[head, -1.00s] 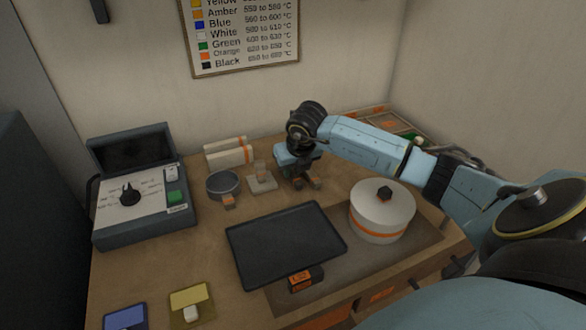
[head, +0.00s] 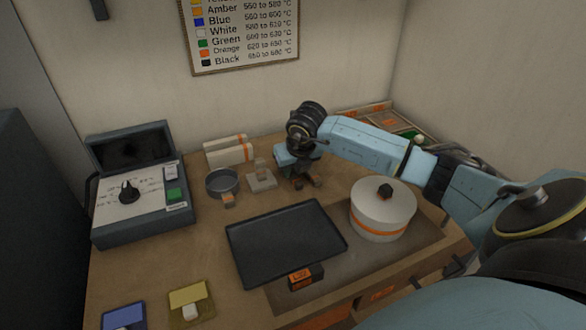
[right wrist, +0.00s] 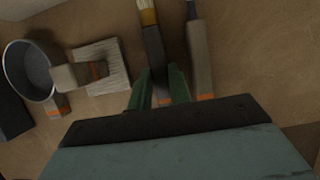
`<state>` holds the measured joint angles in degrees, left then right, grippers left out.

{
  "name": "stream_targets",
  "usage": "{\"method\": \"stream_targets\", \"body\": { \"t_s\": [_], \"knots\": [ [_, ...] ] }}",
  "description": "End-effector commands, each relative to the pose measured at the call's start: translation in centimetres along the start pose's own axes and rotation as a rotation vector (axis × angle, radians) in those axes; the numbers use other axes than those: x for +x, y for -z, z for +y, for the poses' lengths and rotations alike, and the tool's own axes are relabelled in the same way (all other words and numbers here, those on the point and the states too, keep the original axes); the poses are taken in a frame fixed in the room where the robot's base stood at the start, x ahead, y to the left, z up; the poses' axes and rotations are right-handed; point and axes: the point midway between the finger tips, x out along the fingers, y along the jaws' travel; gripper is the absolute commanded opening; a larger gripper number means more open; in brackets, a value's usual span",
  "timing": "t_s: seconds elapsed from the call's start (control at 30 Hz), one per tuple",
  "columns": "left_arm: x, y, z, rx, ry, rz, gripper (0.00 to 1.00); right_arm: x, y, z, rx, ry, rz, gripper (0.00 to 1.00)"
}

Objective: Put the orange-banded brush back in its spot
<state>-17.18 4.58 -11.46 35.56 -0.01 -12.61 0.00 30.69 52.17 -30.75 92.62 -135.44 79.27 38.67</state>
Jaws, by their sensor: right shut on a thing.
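My right gripper (head: 302,170) is low over the back middle of the table. In the right wrist view its green fingers (right wrist: 162,88) are closed on the dark handle of a brush (right wrist: 151,42) with pale yellow bristles. A small orange patch shows between the fingers, by the handle. I cannot tell whether the brush touches the table. Beside it, to the right, lies a grey tool (right wrist: 199,50) with an orange mark near its lower end. A pale ridged pad (right wrist: 103,60) with a small upright piece is to the left. My left gripper is out of view.
A grey round bowl (head: 222,183) stands left of the pad. A dark tray (head: 285,243) and a white lidded round pot (head: 382,210) are in front. A control box (head: 140,190) is at the left. White orange-banded rolls (head: 229,150) lie behind the bowl.

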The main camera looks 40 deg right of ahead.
Motion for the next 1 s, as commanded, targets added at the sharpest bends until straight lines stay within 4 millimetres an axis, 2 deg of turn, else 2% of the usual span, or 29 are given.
{"method": "stream_targets", "body": {
  "t_s": [0.33,0.37,0.53,0.83,1.0],
  "knots": [
    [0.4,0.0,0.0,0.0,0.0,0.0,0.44,0.3,0.1,0.0,0.0,0.0,-0.001,0.0],
    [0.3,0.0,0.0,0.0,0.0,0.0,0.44,0.3,0.1,0.0,0.0,0.0,-0.001,0.22],
    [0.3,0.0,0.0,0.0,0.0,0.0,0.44,0.3,0.1,0.0,0.0,0.0,-0.001,0.44],
    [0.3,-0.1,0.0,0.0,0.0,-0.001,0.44,0.2,0.1,0.0,0.0,0.0,0.0,0.45],
    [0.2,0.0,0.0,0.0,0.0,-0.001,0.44,-1.6,0.0,0.0,0.0,0.0,-0.003,0.45]
  ]
}}
